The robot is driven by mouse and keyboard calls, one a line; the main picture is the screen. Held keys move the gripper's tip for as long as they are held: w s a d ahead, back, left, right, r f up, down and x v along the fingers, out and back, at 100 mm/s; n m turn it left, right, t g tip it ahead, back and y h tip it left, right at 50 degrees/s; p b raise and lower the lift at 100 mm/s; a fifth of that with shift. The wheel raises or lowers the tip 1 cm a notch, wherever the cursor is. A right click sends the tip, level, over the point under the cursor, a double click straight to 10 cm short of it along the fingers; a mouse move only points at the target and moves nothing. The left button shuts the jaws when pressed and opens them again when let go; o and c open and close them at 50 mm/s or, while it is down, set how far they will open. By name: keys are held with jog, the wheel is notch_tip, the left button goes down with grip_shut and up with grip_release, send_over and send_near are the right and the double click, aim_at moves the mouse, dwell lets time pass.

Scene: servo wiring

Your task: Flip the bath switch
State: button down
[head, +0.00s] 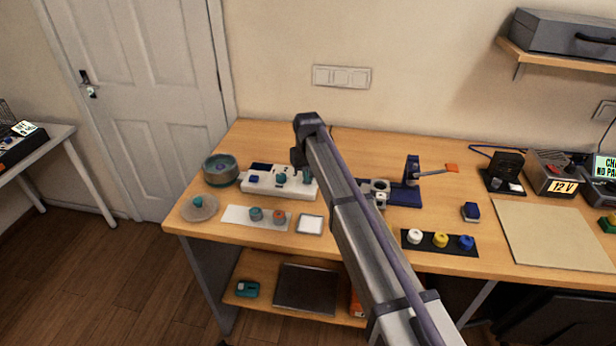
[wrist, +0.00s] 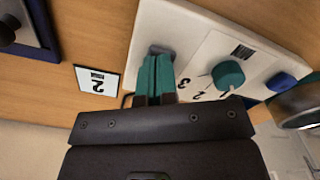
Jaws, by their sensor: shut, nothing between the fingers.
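A white control unit (head: 256,187) sits on the left part of the bench. It has a teal knob (head: 281,178) and a blue button (head: 253,179). In the wrist view the unit (wrist: 190,22) carries a numbered dial with the teal knob (wrist: 228,74), the blue button (wrist: 282,82) and a small grey piece (wrist: 160,49), which may be the bath switch. My gripper (wrist: 157,62) is shut and empty, its teal fingertips right at the grey piece and partly covering it. I cannot tell whether they touch. In the head view my gripper (head: 307,178) is at the unit's right end.
A round teal-grey pot (head: 221,170) stands left of the unit. A blue fixture (head: 405,193) stands to the right. A card marked 2 (wrist: 97,79) lies beside the unit.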

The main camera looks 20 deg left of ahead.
notch_tip(320, 180, up, 7)
jog(key=p, duration=0.6)
jog(key=shift+p, duration=0.35)
jog(key=s+d+m, duration=0.2)
jog(key=s+d, duration=0.6)
jog(key=d, duration=0.6)
jog(key=s+d+m, duration=0.3)
jog(key=s+d, duration=0.6)
jog(key=d, duration=0.6)
jog(key=s+d+m, duration=0.2)
jog(key=s+d, duration=0.7)
jog(key=d, duration=0.6)
jog(key=shift+m, duration=0.4)
